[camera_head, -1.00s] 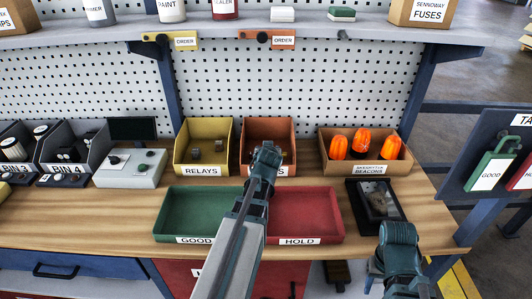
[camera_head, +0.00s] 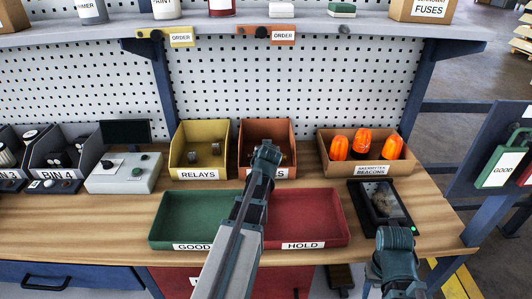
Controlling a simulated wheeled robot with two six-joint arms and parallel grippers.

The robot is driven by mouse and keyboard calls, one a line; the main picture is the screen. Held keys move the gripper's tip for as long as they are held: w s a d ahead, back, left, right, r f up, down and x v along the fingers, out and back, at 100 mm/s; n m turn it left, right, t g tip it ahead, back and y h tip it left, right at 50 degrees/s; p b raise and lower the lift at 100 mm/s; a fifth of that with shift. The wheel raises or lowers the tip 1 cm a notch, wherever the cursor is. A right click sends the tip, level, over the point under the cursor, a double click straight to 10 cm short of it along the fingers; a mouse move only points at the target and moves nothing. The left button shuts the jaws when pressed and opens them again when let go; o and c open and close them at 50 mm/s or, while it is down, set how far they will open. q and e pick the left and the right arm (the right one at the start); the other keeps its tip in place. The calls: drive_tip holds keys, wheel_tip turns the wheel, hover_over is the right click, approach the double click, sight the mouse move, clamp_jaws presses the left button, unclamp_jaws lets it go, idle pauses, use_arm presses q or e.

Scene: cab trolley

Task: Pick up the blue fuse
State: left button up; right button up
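No blue fuse can be made out. An orange-brown bin (camera_head: 285,131) stands at the back of the bench, its label partly covered by my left arm so that only the end of the word shows. A few small greyish parts (camera_head: 279,157) lie in it, too small and covered to identify. The end of my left arm, with its gripper (camera_head: 266,153), appears in front of this bin; its fingers cannot be made out. My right gripper (camera_head: 396,240) is at the lower right, in front of the bench edge, its fingers also unclear.
A yellow RELAYS bin (camera_head: 198,174) stands left of the orange-brown bin, and a box of orange beacons (camera_head: 369,170) right. A green GOOD tray (camera_head: 165,217) and red HOLD tray (camera_head: 325,199) lie in front. A shelf (camera_head: 340,31) hangs above.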

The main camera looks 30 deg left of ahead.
use_arm(q)
clamp_jaws()
drive_tip(key=shift+r, duration=0.15)
wheel_tip(320, 180, up, 10)
drive_tip(key=p, duration=1)
